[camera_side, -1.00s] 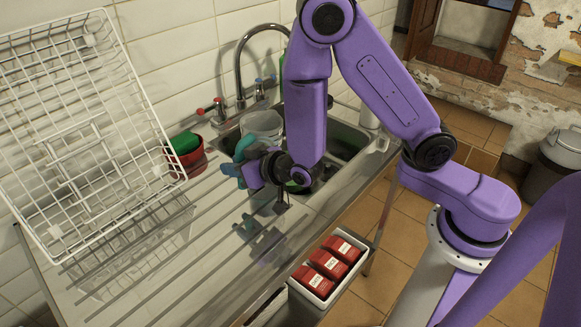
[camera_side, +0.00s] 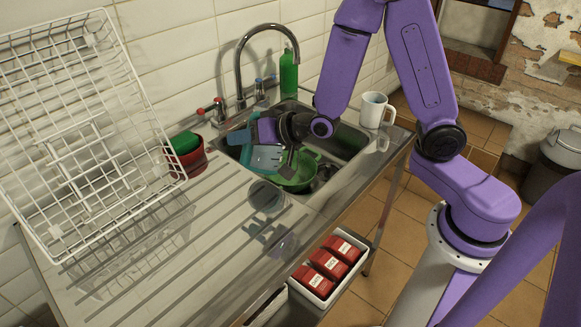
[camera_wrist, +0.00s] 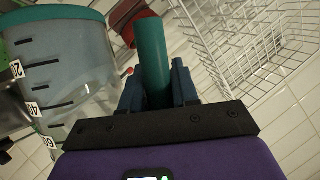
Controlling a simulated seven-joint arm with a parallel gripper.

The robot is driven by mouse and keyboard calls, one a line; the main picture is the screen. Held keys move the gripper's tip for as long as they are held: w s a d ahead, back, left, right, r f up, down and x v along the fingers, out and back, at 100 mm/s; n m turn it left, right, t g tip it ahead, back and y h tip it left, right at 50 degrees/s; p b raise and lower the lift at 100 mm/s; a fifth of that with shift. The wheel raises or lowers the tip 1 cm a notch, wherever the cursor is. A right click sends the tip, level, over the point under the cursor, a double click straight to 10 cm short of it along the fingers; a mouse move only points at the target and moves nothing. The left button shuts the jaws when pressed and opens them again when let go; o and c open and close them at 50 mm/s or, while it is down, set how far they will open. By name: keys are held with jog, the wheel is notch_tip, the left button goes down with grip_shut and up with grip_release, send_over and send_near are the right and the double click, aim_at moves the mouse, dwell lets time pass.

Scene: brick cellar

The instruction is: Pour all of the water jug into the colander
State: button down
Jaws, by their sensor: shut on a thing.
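The water jug is clear with teal trim and a teal handle. In the side view the jug (camera_side: 265,159) hangs over the sink, beside and partly in front of the green colander (camera_side: 299,180). It looks tilted. In the wrist view the jug (camera_wrist: 62,70) fills the left side, with scale marks on its wall; how much water it holds is not clear. My gripper (camera_side: 240,137) is shut on the handle; in the wrist view its fingers (camera_wrist: 157,88) sit on both sides of it. The colander rests in the sink, partly hidden by the jug and gripper.
A tap (camera_side: 240,75) arches behind the sink, near a green bottle (camera_side: 289,70). A white mug (camera_side: 374,110) stands right of the sink. A red pot (camera_side: 190,160) and white dish rack (camera_side: 85,130) are at left. A tray (camera_side: 312,290) of red boxes is in front.

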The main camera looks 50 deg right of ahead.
jog(key=shift+w+d+r+m+y, duration=0.2)
jog(key=shift+d+r+m+y, duration=0.15)
jog(key=shift+d, duration=0.3)
jog(key=shift+d+m+y, duration=0.15)
jog(key=shift+m+y, duration=0.1)
jog(key=shift+w+d, duration=0.15)
jog(key=shift+d, duration=0.1)
jog(key=shift+w+d+r+m+y, duration=0.2)
jog(key=shift+d+r+m+y, duration=0.15)
jog(key=shift+d+m+y, duration=0.3)
jog(key=shift+w+d+r+m+y, duration=0.15)
jog(key=shift+d+r+m+y, duration=0.3)
jog(key=shift+m, duration=0.3)
dwell(1.0)
jog(key=shift+w+d+f+m+y, duration=0.2)
jog(key=shift+d+f+m+y, duration=0.2)
jog(key=shift+d+f+m, duration=0.4)
dwell(1.6)
jog(key=shift+w+d+r+m+y, duration=0.1)
jog(key=shift+w+d+m+y, duration=0.15)
jog(key=shift+d, duration=0.7)
jog(key=shift+w+d+m+y, duration=0.15)
jog(key=shift+w+d, duration=0.1)
jog(key=shift+d, duration=0.65)
